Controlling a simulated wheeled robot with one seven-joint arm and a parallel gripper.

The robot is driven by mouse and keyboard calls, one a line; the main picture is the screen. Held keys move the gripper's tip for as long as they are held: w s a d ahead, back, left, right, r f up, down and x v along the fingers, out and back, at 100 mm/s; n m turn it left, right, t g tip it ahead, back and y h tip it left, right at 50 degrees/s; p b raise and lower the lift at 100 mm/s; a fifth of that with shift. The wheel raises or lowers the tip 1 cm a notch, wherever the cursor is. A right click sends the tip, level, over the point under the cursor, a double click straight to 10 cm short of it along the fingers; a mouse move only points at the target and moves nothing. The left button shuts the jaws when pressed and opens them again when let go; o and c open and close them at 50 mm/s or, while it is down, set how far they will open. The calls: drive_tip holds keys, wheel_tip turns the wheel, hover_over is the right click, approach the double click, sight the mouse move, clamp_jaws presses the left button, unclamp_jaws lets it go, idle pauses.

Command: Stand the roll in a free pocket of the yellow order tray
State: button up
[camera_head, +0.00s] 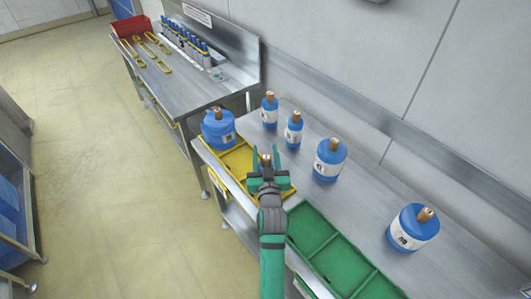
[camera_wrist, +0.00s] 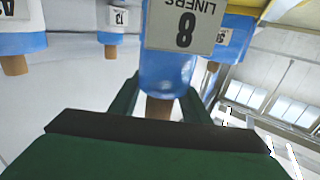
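A blue liner roll with a white label reading "LINERS 8" (camera_wrist: 182,25) is upright between the fingers of my gripper (camera_head: 265,157). Its brown core (camera_wrist: 160,107) points up and also shows between the green fingers in the head view. The wrist view is upside down. The fingers sit close against both sides of the roll and appear shut on it. My gripper is over the yellow order tray (camera_head: 235,160), towards its near right part. My gripper hides most of the roll in the head view, and its base is out of the wrist view, so I cannot tell whether it touches the tray.
A wide blue roll (camera_head: 218,130) stands at the tray's far left end. Two slim rolls (camera_head: 269,110) (camera_head: 293,131) and two wider rolls (camera_head: 328,160) (camera_head: 412,228) stand on the steel bench along the wall. A green tray (camera_head: 312,229) lies to the right of the yellow one.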

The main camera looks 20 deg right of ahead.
drive_tip(key=v, duration=1.2)
drive_tip(key=s+a+f+y, duration=0.1)
drive_tip(key=s+a+f, duration=0.2)
drive_tip(key=s, duration=0.3)
drive_tip(key=s+a+f+n+g, duration=0.1)
drive_tip(key=s+a+f, duration=0.2)
drive_tip(key=s+a, duration=0.15)
drive_tip(key=s+a+f+y, duration=0.1)
drive_tip(key=s+a+f, duration=0.1)
drive_tip(key=s+f, duration=0.35)
drive_tip(key=s+a+r+n+y, duration=0.1)
drive_tip(key=s+a, duration=0.2)
drive_tip(key=s, duration=0.7)
drive_tip(key=s+a+r+g+y, duration=0.1)
drive_tip(key=s+a, duration=0.3)
drive_tip(key=s, duration=0.6)
drive_tip(key=shift+r+n, duration=0.4)
drive_tip(key=shift+r, duration=0.25)
